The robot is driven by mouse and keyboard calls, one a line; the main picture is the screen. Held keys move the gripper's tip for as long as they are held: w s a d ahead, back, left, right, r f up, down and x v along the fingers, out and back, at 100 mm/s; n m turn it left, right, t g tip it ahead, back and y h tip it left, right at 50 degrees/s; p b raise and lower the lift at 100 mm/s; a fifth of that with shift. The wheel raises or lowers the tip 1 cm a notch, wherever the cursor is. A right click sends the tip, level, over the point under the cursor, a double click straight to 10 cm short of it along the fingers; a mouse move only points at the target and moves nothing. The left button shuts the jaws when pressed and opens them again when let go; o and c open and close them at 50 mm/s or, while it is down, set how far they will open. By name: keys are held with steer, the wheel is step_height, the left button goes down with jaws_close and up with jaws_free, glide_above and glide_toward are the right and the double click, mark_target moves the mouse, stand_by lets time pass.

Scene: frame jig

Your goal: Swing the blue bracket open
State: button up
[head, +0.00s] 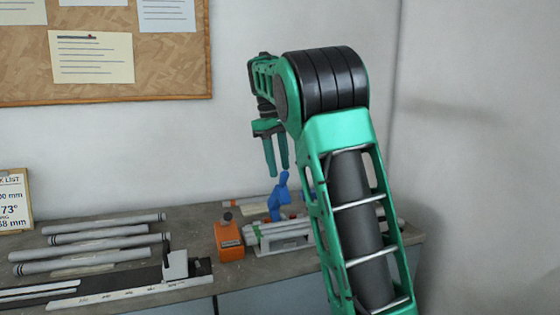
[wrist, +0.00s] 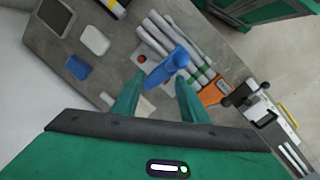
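The blue bracket (head: 279,196) stands up from the frame jig (head: 280,236) on the bench, to the left of my arm in the head view. In the wrist view the blue bracket (wrist: 168,66) shows beyond my fingertips, roughly between their lines. In the wrist view my gripper (wrist: 160,82) also shows open fingers. The bracket's pivot is too small to make out. My arm hides the right part of the jig in the head view.
An orange block (head: 229,240) with a dark knob stands left of the jig. Several grey tubes (head: 100,237) and a long ruler-like rail (head: 110,292) lie further left on the bench (head: 205,213). A wall is behind. A blue block (wrist: 77,67) and white piece (wrist: 95,40) show in the wrist view.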

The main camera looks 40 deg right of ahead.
step_height(320, 180, up, 10)
steer(key=a, duration=0.1)
steer(key=shift+w+r, duration=0.2)
steer(key=shift+w, duration=0.25)
steer(key=shift+a, duration=0.1)
